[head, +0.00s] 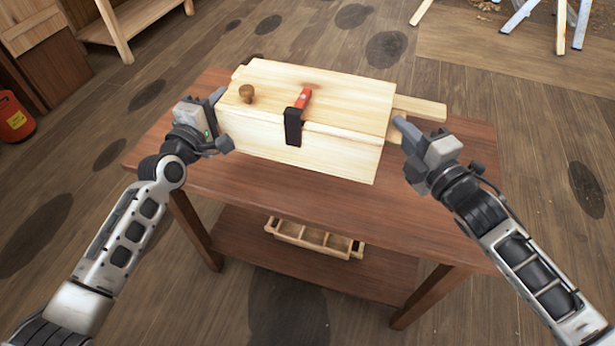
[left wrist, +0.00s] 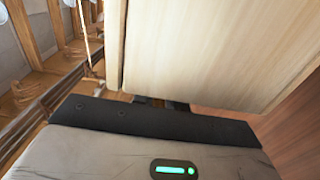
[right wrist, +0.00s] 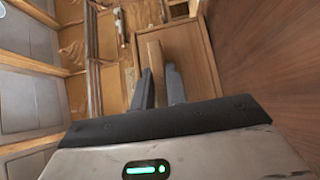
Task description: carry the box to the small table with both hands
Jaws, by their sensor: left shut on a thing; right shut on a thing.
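The box (head: 310,145) is pale wood with a round knob and a red and black latch. It is over the dark brown table (head: 460,215); whether it rests there or hangs just above, I cannot tell. My left gripper (head: 218,98) is at the box's left end, shut on a part of it that is mostly hidden. In the left wrist view the box wall (left wrist: 210,50) hides most of the fingers. My right gripper (head: 399,124) is at the right end, shut on a wooden grip; its fingers (right wrist: 160,88) show around a wooden piece in the right wrist view.
A pale wooden bar (head: 420,107) sticks out behind the box's right end. A divided wooden tray (head: 315,240) sits on the table's lower shelf. A pale bench (head: 130,22) stands at top left, a red canister (head: 14,118) at far left. Much floor is clear.

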